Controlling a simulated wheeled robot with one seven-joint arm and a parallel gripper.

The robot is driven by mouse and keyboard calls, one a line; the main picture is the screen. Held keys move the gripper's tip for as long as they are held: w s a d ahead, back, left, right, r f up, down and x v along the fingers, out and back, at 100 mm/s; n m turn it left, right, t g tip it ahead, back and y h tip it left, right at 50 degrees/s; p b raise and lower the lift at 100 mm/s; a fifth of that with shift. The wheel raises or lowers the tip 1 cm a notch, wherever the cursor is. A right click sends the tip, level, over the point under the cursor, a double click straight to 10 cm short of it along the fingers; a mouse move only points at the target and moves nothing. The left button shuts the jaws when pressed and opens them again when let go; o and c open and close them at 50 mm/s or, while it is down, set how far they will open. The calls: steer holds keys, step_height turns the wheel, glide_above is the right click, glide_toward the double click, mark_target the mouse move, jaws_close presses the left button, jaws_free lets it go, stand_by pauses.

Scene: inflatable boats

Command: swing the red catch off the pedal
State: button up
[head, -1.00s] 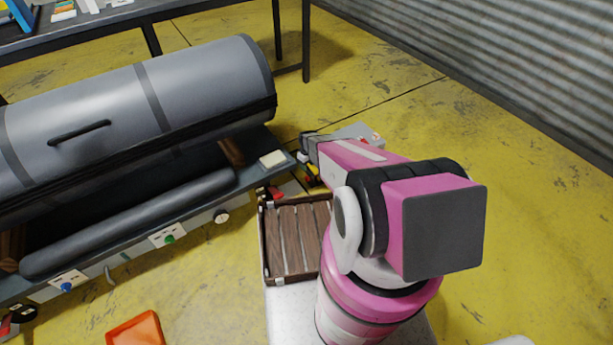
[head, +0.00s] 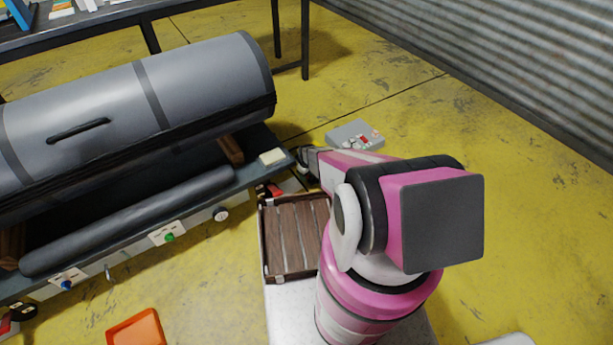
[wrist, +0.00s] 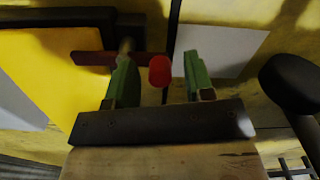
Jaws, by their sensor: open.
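In the wrist view a red rounded knob (wrist: 160,72) shows between my open green fingers (wrist: 160,82), apart from both as far as I can see. A dark red bar (wrist: 90,58) runs behind the left finger towards the knob; I cannot tell whether they join as one catch. In the head view my gripper (head: 303,160) is beside the right end of the bench, its fingertips mostly hidden. A red part (head: 275,190) shows low at that bench end. I cannot make out the pedal for certain.
A grey box (head: 345,132) with small red and white parts is on the yellow floor beyond my gripper. The bench (head: 245,178) carries a large grey roll (head: 110,105). A wooden slatted tray (head: 292,237) is near my arm. An orange tray (head: 137,329) is at lower left.

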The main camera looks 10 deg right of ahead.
jaws_close()
steer(key=shift+w, duration=0.1)
steer(key=m, duration=0.1)
steer(key=w+m, duration=0.1)
steer(key=m, duration=0.1)
steer(key=shift+a+m, duration=0.2)
steer(key=shift+m, duration=0.1)
steer(key=m, duration=0.1)
steer(key=w+m, duration=0.1)
steer(key=m, duration=0.2)
steer(key=shift+w+d+m, duration=0.1)
steer(key=shift+w+m, duration=0.15)
steer(key=shift+m, duration=0.05)
steer(key=m, duration=0.2)
steer(key=w+m, duration=0.1)
steer(key=shift+d+m, duration=0.25)
steer(key=shift+m, duration=0.05)
steer(key=shift+w+d+m, duration=0.25)
steer(key=shift+m, duration=0.8)
steer(key=shift+w+d+m, duration=0.2)
steer(key=shift+m, duration=0.85)
steer(key=shift+r, duration=0.1)
